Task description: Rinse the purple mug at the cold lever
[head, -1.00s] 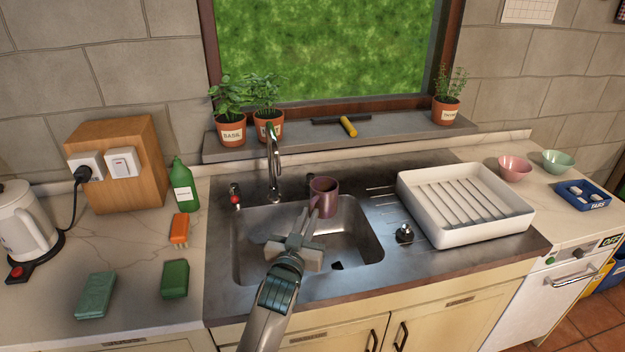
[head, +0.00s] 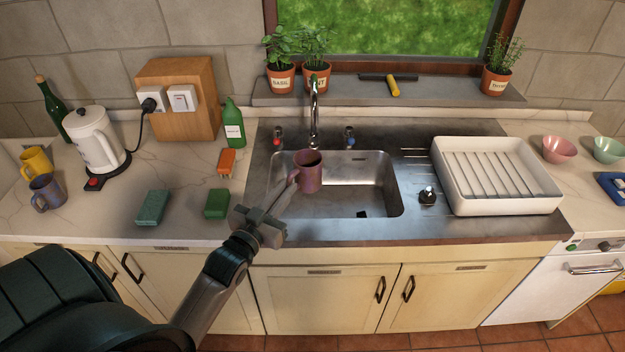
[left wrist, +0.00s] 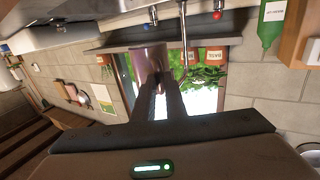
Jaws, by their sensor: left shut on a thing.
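The purple mug (head: 308,171) is held over the left part of the sink basin (head: 365,190), near the tap spout. My left gripper (head: 288,186) is shut on the mug, its fingers reaching from the lower left. The mug also shows between the fingertips in the left wrist view (left wrist: 150,60). The curved tap (head: 315,108) stands behind the basin; no water stream is visible. A blue-marked lever (head: 349,136) is right of the tap and a red-marked lever (head: 278,138) is left of it. My right gripper is not in view.
A white drying rack (head: 497,200) stands right of the basin, with a dark stopper (head: 428,195) beside it. Potted herbs (head: 281,75) line the sill.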

